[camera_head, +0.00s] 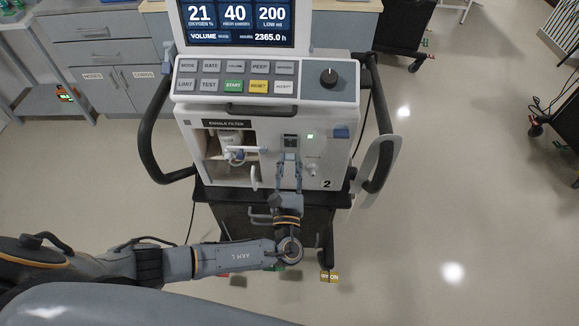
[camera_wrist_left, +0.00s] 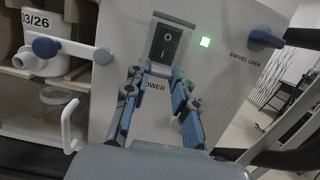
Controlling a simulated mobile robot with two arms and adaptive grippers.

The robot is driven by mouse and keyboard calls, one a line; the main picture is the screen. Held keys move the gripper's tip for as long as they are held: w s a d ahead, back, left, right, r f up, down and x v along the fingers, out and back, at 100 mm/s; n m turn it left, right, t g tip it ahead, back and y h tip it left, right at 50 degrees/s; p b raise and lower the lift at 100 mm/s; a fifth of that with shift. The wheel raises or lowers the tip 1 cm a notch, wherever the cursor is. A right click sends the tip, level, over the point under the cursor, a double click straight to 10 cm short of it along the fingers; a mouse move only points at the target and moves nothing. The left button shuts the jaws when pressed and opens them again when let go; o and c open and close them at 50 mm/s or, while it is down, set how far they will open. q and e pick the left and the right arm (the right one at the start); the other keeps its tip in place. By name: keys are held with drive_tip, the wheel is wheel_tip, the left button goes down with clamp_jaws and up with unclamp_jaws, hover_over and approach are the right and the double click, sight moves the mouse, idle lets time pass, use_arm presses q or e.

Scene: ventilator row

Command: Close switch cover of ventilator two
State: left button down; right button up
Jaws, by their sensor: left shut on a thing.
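Ventilator two (camera_head: 345,165), marked "2", stands in front of me, its screen and green light lit. Its dark power switch (camera_wrist_left: 166,45) sits in a frame on the front panel, with a blue-grey bar along the top edge; the switch also shows in the head view (camera_head: 290,141). My left gripper (camera_wrist_left: 158,78) is just below the switch, one finger at each side. The fingers stand apart by about the switch's width, shut on what seems to be the switch cover, which is hard to make out between them. My right gripper is not in view.
Left of the switch is the open filter bay (camera_head: 222,148) with a white lever and a hook-shaped handle. A blue swivel lock knob (camera_wrist_left: 265,38) is at the right. Black side handles (camera_head: 150,140) flank the ventilator. Open floor (camera_head: 450,200) lies to the right.

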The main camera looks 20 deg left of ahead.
use_arm(q)
drive_tip(key=c, duration=1.1)
unclamp_jaws()
drive_tip(key=v, duration=1.2)
